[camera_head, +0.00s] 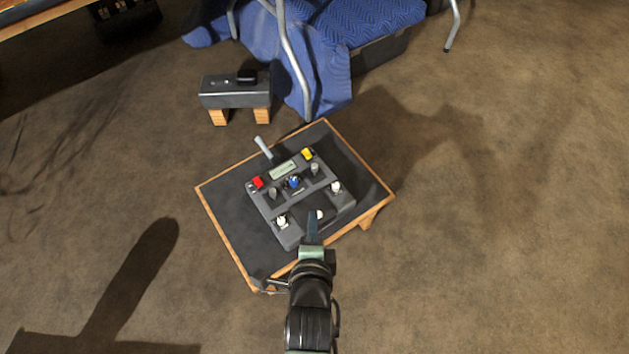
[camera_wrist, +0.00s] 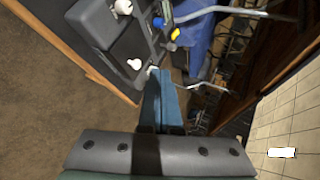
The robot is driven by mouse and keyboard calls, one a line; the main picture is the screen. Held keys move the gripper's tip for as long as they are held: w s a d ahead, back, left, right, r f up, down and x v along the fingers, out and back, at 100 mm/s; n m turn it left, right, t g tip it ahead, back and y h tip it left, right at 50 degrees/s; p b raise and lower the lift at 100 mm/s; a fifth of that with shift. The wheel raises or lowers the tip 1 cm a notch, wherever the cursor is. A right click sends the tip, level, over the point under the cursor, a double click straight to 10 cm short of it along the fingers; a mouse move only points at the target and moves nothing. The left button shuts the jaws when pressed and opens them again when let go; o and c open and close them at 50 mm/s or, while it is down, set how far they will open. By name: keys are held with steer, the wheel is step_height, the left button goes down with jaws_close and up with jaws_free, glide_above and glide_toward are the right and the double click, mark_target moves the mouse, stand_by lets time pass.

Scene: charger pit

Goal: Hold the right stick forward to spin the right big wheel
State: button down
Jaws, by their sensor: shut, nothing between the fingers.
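A dark grey control box (camera_head: 290,240) lies on a small wood-edged table. White-topped controls stand at its near left (camera_head: 281,221), near middle (camera_head: 319,214) and right (camera_head: 336,188). Two dark grey sticks stand farther back, a left one (camera_head: 273,193) and a right one (camera_head: 314,168); I cannot tell which control is the right stick. My gripper (camera_head: 314,216) is shut and empty, its blue fingers at the box's near edge, by the near middle white control. In the wrist view the fingertips (camera_wrist: 160,72) are close to a white piece; contact is unclear. No big wheel is recognisable.
The box also has a red button (camera_head: 258,182), a yellow button (camera_head: 307,154) and a blue knob (camera_head: 294,182). A metal lever (camera_head: 263,147) rises behind it. Brown floor is clear at right.

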steer(key=b, duration=0.7)
glide_toward(314, 170)
steer(key=f, duration=0.1)
steer(key=w+f, duration=0.1)
steer(key=f, duration=0.2)
steer(key=shift+w+f, duration=0.1)
steer(key=shift+w, duration=0.3)
steer(key=shift+w+b, duration=0.75)
steer(key=shift+w, duration=0.4)
steer(key=shift+w+r+b, duration=0.35)
steer(key=shift+w, duration=0.35)
steer(key=shift+r, duration=0.1)
